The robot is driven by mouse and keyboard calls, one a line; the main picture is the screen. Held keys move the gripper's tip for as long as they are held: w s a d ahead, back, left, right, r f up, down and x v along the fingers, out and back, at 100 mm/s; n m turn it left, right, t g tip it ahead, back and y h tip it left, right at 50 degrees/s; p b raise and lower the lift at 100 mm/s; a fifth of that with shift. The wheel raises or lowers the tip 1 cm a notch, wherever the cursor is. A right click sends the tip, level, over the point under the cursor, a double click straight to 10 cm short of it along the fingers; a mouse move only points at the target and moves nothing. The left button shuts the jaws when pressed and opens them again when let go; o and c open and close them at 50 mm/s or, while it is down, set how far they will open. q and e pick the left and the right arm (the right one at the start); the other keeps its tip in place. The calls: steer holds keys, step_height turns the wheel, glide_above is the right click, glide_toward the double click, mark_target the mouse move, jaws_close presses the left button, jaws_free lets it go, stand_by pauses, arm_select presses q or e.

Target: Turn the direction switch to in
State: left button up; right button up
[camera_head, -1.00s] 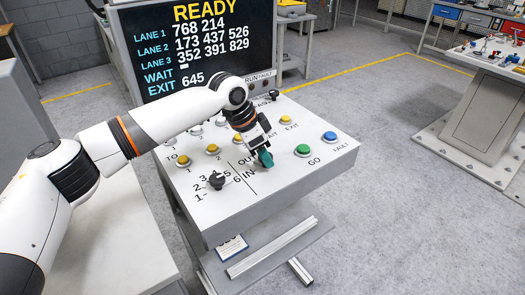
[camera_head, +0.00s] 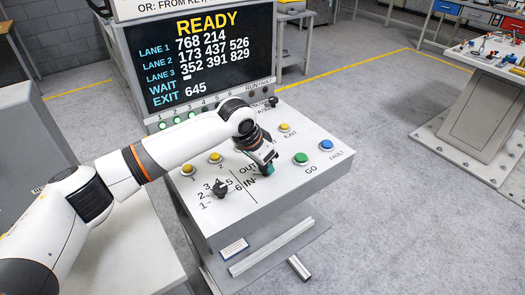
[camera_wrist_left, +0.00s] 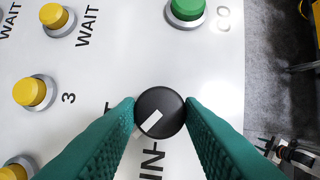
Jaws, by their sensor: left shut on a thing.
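The direction switch is a round black knob (camera_wrist_left: 160,113) with a white pointer mark, seen in the left wrist view. Its mark points to the lower left, between the partly hidden OUT lettering and the IN label (camera_wrist_left: 152,160) below the knob. My left gripper (camera_wrist_left: 162,112) has its teal fingers shut on the knob, one on each side. In the head view my left gripper (camera_head: 268,169) is at the console top beside the OUT and IN labels, and it hides the knob there. My right gripper is not in view.
The sloped white console (camera_head: 290,195) carries a green GO button (camera_head: 300,159), a blue FAULT button (camera_head: 326,145), yellow buttons and a black numbered selector (camera_head: 220,189) left of the gripper. A screen (camera_head: 200,60) reading READY stands behind it.

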arm_select(q)
steer(key=n+p, duration=0.1)
steer(key=n+y+p, duration=0.1)
steer(key=n+p, duration=0.1)
steer(key=n+t+p, duration=0.1)
steer(key=p, duration=0.1)
steer(key=shift+s+d+r, duration=0.15)
steer(key=shift+d+r, duration=0.05)
steer(key=shift+r, duration=0.1)
steer(key=shift+f+n+t+y+p, duration=0.15)
steer(key=shift+n+y+p, duration=0.2)
steer(key=shift+n+p, duration=0.5)
steer(key=shift+f+n+t+y+p, duration=0.15)
steer(key=shift+n+y+p, duration=0.2)
steer(key=shift+n+p, duration=0.45)
steer(key=o, duration=1)
steer(key=shift+c, duration=0.2)
steer(key=shift+r, duration=0.1)
steer(key=b+v, duration=0.2)
steer(key=v, duration=0.9)
steer(key=shift+r, duration=0.45)
steer(key=shift+s+d+f, duration=0.1)
